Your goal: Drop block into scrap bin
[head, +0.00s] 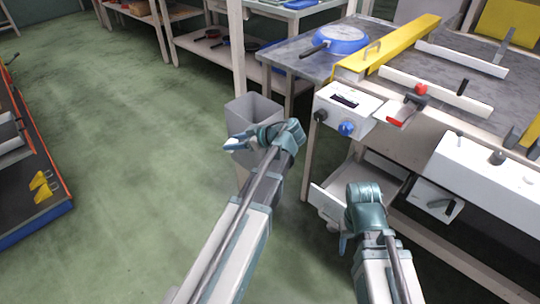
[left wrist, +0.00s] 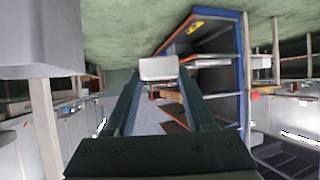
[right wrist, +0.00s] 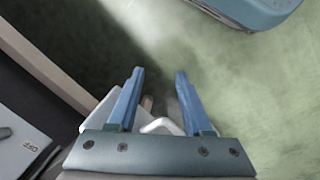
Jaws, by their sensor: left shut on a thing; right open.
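The block (left wrist: 158,68) is pale grey and sits between the fingertips of my left gripper (left wrist: 157,78), which is shut on it. In the head view my left gripper (head: 232,145) is in front of the grey scrap bin (head: 257,108) and overlaps its lower part. The block is hard to make out there. The bin also shows as a grey box on a post at the upper left of the left wrist view (left wrist: 40,38), to the side of the fingers. My right gripper (right wrist: 158,88) is open and empty, pointing down over the floor.
The conveyor bench with a yellow rail (head: 395,47) and a white control box (head: 345,108) stands right of the bin. A blue pan (head: 341,40) lies on the metal table behind. Green floor between is clear.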

